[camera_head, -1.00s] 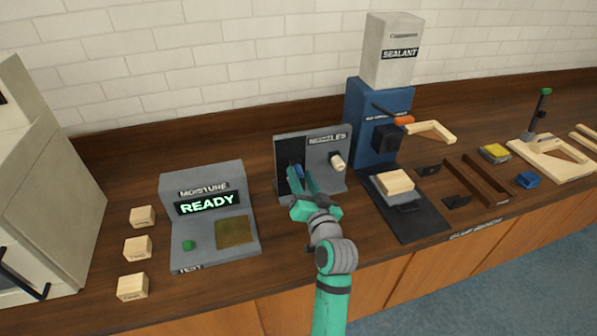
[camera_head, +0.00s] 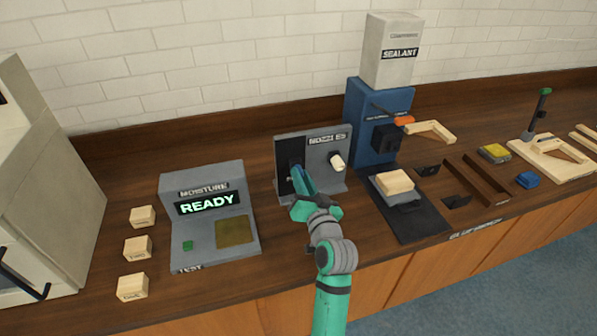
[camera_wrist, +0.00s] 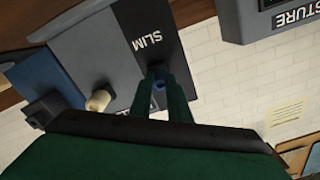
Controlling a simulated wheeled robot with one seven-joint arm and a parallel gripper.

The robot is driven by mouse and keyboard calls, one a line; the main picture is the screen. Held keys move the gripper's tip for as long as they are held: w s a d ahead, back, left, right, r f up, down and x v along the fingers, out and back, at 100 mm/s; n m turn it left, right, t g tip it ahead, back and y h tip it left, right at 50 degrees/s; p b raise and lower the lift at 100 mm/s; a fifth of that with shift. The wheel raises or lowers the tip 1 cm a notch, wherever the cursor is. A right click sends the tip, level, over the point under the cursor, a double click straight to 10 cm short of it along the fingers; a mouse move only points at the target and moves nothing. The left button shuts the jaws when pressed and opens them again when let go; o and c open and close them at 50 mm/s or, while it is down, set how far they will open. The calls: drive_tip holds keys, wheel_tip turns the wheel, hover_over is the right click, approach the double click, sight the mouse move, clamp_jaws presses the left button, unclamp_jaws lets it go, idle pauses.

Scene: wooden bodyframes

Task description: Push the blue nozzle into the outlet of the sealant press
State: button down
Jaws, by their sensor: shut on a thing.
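The blue nozzle (camera_wrist: 158,85) shows in the wrist view between the fingertips of my gripper (camera_wrist: 165,90), in front of the dark panel marked SLIM on the nozzle rack (camera_head: 322,160). My gripper (camera_head: 299,174) is shut on it at the rack's left half in the head view; whether the nozzle is clear of its holder cannot be told. The sealant press (camera_head: 368,108) is a blue column with a white sealant box on top, to the right of the rack. A dark block (camera_head: 386,137) juts from its front; the outlet itself is not clear.
A cream nozzle (camera_head: 337,161) sticks out of the rack's right half. The moisture tester (camera_head: 205,185), reading READY, stands left. A wooden block (camera_head: 392,182) rests on the dark plate (camera_head: 422,222) before the press. Bare counter lies in front of the rack.

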drive_tip(key=shift+s+d, duration=0.2)
drive_tip(key=shift+s, duration=0.45)
idle(0.3)
drive_tip(key=shift+v, duration=1.1)
